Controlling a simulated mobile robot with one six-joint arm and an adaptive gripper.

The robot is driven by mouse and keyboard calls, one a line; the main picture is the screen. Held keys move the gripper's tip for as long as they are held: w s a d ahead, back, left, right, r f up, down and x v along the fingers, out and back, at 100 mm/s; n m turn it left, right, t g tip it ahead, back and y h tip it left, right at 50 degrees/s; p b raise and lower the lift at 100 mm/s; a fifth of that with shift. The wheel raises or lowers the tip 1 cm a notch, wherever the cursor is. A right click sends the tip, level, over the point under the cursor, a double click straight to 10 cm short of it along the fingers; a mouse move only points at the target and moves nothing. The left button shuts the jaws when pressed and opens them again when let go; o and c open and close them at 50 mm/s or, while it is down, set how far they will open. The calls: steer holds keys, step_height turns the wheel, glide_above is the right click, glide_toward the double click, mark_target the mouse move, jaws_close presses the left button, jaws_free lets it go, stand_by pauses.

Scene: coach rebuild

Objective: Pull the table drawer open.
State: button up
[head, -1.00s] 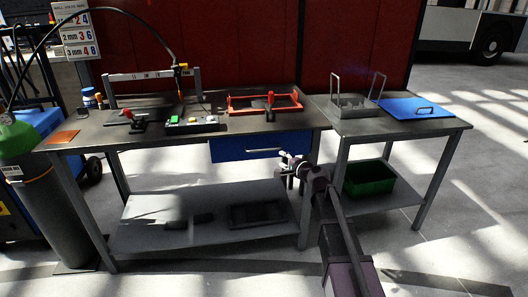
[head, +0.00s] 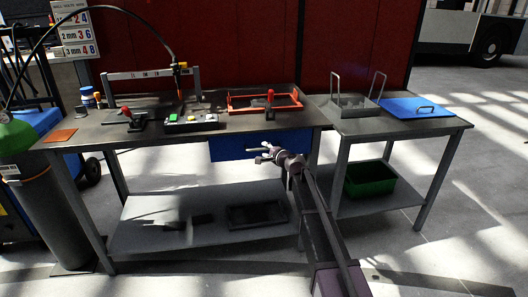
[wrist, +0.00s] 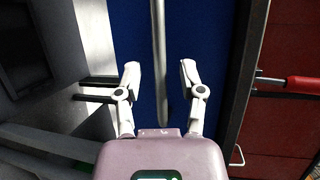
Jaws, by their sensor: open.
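The table drawer (head: 228,150) has a blue front and sits under the tabletop, looking shut. In the wrist view its blue front (wrist: 207,45) fills the middle. Its pale bar handle (wrist: 160,45) runs upright in that picture, between the two fingers. My gripper (wrist: 159,68) is open, with one finger on each side of the handle and a gap to the bar on both sides. In the head view my gripper (head: 262,154) is in front of the drawer and covers much of the handle. Whether the fingers touch the drawer front I cannot tell.
The workbench (head: 75,132) carries a red frame (head: 245,110), clamps and a button box (head: 190,122). A lower shelf (head: 140,225) lies beneath. Open floor lies in front.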

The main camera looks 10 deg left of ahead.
steer(key=shift+x, duration=0.95)
jaws_close()
